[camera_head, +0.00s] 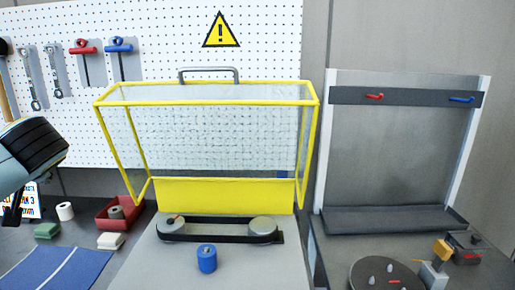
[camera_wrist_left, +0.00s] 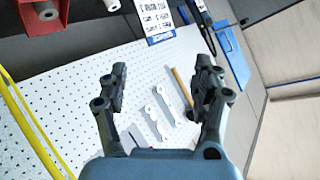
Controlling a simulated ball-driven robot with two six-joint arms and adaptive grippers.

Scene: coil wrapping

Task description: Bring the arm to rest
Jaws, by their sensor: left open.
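Behind the fingers are the white pegboard (camera_wrist_left: 80,75) and hanging wrenches (camera_wrist_left: 165,105). My right gripper is in neither view.
A yellow-framed guard cage (camera_head: 225,195) stands over a belt unit (camera_head: 220,230) on the grey bench. A blue cylinder (camera_head: 207,258) stands in front. A red bin (camera_head: 118,215) and a blue mat (camera_head: 60,270) lie left. A grey rack (camera_head: 395,222) and round turntable (camera_head: 385,275) stand right.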

